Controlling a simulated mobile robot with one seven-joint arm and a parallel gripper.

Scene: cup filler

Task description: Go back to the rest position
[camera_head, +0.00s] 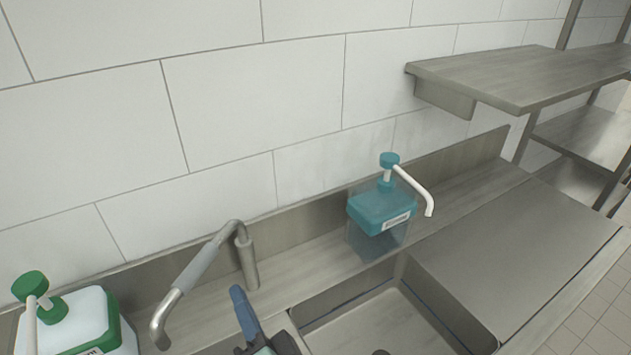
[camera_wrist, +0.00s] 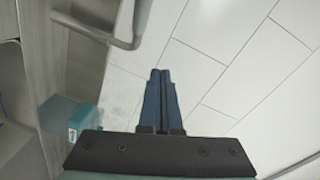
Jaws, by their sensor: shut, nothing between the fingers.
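My gripper (camera_wrist: 161,73) shows in the middle of the wrist view. Its two dark blue fingers are together with nothing between them, and the white tiled wall fills the background there. In the head view my gripper (camera_head: 238,292) stands at the bottom centre, in front of the faucet and left of the sink basin. It touches nothing that I can see. The rest of my arm is cut off by the bottom edge.
A teal pump bottle (camera_head: 377,222) stands on the ledge behind the sink basin (camera_head: 378,322). A green-topped pump bottle (camera_head: 90,325) is at the lower left. The faucet (camera_head: 200,268) rises between them. A metal shelf (camera_head: 520,75) juts out at upper right. The right counter (camera_head: 520,250) is bare.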

